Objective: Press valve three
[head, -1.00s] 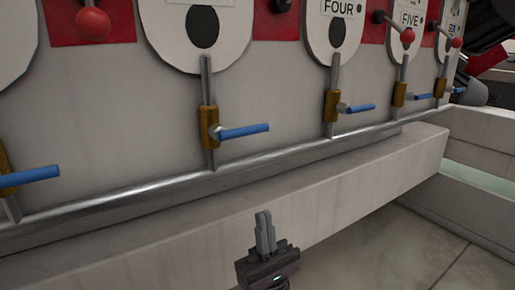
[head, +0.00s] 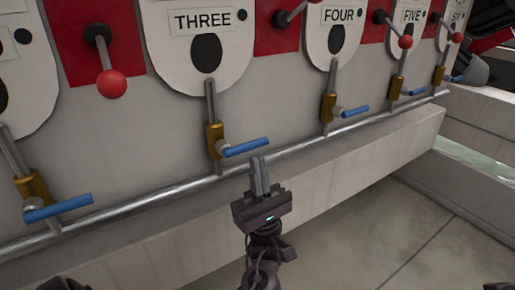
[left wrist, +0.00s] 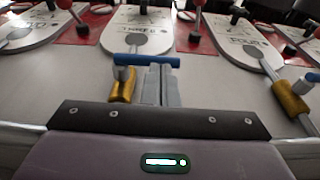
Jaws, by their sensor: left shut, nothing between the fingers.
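Valve three is the brass valve body (head: 214,140) with a blue lever (head: 246,147), on the pipe under the plate marked THREE (head: 202,21). Its lever points right. My left gripper (head: 259,162) is shut and empty, its fingertips just below the lever's right end in the head view. In the left wrist view the blue lever (left wrist: 147,60) lies across the picture just beyond my fingertips (left wrist: 157,70), with the brass body (left wrist: 122,85) to their left. I cannot tell whether the fingers touch the lever. My right gripper is not in view.
More blue-levered valves stand along the same rail (head: 180,190), one at the left (head: 58,207) and several at the right, including one under FOUR (head: 350,114). Red-knobbed levers (head: 111,84) stick out from the panel above. A pale ledge (head: 330,180) runs below; floor lies clear at lower right.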

